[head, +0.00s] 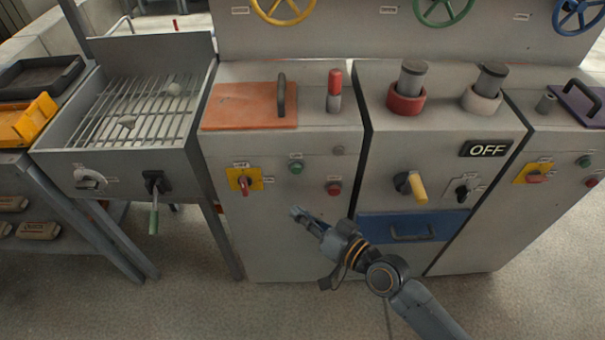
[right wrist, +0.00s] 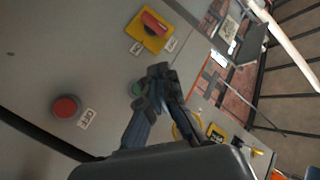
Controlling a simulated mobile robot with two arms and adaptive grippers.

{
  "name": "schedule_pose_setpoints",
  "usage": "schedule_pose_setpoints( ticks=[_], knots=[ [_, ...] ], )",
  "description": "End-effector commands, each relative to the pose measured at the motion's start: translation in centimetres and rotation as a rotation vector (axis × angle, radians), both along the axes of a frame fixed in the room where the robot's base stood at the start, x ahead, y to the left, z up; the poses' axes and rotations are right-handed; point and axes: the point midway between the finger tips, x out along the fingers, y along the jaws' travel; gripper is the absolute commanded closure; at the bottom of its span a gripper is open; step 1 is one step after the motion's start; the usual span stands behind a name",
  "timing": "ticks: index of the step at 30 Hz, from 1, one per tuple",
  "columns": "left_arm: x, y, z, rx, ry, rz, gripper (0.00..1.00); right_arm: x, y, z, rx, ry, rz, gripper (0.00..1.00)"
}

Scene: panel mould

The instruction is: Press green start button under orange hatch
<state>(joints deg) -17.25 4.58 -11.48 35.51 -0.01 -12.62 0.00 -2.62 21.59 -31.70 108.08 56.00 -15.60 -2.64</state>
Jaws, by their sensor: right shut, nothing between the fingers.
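The orange hatch (head: 250,106) lies shut on top of the left grey cabinet, with a dark handle at its right side. The green start button (head: 296,167) is on the cabinet's front below it. In the right wrist view the green button (right wrist: 136,89) shows partly behind my fingers. My right gripper (head: 298,213) is shut and empty, in front of the cabinet and below the green button in the head view. It also shows in the right wrist view (right wrist: 160,72). I cannot tell how far the fingertips are from the panel. My left gripper is not in view.
A red button (head: 333,188) is at lower right of the green one. A red switch on a yellow plate (head: 244,180) is to the left. A red-topped post (head: 334,90) stands beside the hatch. A grill table (head: 135,110) stands left; a blue drawer (head: 412,227) is right.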

Motion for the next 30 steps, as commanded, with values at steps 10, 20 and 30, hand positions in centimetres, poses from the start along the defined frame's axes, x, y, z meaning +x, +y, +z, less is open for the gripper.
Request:
schedule_pose_setpoints(
  ticks=[10, 20, 30],
  knots=[
    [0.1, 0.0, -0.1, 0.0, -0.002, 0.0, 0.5, 0.3, 0.0, -0.1, -0.001, -0.001, -0.001, 1.0],
    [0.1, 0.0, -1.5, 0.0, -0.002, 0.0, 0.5, 4.1, 0.0, -0.2, 0.0, -0.002, -0.002, 1.0],
    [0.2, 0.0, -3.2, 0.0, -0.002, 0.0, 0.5, 8.1, 0.0, -0.2, -0.001, -0.002, -0.001, 1.0]
  ],
)
